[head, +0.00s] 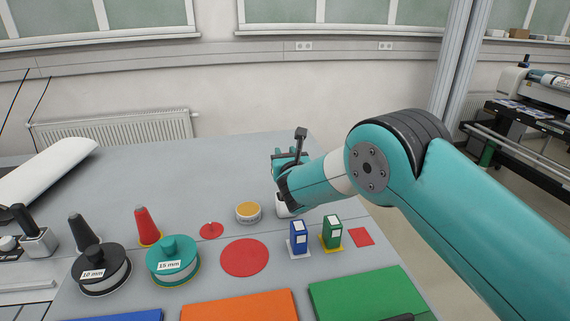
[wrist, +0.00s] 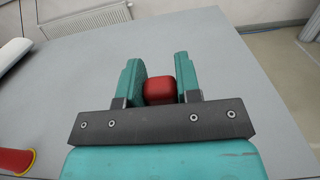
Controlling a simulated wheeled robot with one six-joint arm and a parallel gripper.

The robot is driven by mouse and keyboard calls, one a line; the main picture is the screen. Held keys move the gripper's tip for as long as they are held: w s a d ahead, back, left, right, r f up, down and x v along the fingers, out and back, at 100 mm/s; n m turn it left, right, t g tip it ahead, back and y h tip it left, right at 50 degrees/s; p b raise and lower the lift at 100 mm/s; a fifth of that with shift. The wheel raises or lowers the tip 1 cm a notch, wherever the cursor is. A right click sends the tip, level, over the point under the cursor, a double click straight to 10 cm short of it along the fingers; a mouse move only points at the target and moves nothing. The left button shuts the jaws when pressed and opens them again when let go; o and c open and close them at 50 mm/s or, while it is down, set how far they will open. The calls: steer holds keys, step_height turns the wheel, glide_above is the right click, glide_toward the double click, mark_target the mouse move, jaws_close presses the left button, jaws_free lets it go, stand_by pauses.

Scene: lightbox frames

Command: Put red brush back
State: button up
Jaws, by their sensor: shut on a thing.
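In the head view my gripper (head: 290,160) is over the back right part of the grey table, and the arm hides the held thing. A flat red square (head: 361,236) lies bare at the table's right side. Left of it stand a green block (head: 331,231) and a blue block (head: 298,236), each on a flat marker.
A tin with a yellow top (head: 248,211) and a partly hidden white thing (head: 284,209) stand near the arm. A large red disc (head: 245,257), a small red patch (head: 211,231), a red cone (head: 147,226) and teal weight (head: 173,259) are left. The table's back is clear.

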steer(key=shift+f+p, duration=0.4)
steer(key=shift+f, duration=1.6)
steer(key=o, duration=0.9)
